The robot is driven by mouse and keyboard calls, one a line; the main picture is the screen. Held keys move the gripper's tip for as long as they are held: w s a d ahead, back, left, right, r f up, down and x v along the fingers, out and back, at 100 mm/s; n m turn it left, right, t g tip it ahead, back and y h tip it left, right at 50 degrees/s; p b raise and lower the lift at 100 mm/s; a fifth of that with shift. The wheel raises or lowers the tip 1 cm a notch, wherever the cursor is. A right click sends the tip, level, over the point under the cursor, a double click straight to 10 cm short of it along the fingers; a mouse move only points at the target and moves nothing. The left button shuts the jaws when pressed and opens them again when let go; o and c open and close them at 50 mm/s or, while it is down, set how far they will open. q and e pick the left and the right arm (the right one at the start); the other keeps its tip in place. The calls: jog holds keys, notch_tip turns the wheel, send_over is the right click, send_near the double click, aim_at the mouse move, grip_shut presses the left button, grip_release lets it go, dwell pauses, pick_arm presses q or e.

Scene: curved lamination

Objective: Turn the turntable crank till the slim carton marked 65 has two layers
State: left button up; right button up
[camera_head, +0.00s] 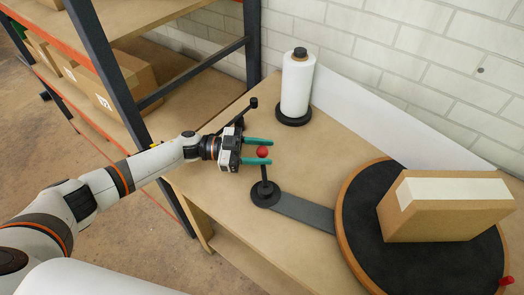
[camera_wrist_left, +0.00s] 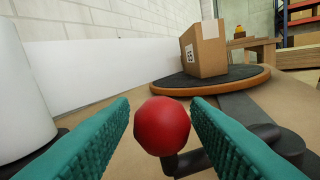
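The carton (camera_head: 445,222) is a brown box lying on the dark top of the round wood-rimmed turntable (camera_head: 357,245). A pale strip (camera_head: 455,190) runs along its top and over one end. In the left wrist view the carton (camera_wrist_left: 207,55) carries a small white label (camera_wrist_left: 190,53), perhaps reading 65. The crank has a red ball knob (camera_head: 262,152) on a black post above a round base (camera_head: 265,194). My left gripper (camera_head: 260,151) is open, its green fingers on either side of the red knob (camera_wrist_left: 162,126), with narrow gaps visible. My right gripper is out of view.
A white film roll (camera_head: 297,85) stands on a black base behind the crank. A dark grey bar (camera_head: 302,211) joins crank base and turntable. A shelf rack with boxes (camera_head: 120,85) stands at left. A white brick wall closes the back. A small red piece (camera_head: 506,281) is at the turntable's edge.

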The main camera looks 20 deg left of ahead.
pick_arm(q)
jog(key=shift+o, duration=0.3)
jog(key=shift+r, duration=0.1)
notch_tip(320, 180, up, 10)
jog(key=shift+f+p, duration=0.1)
jog(key=shift+p, duration=0.4)
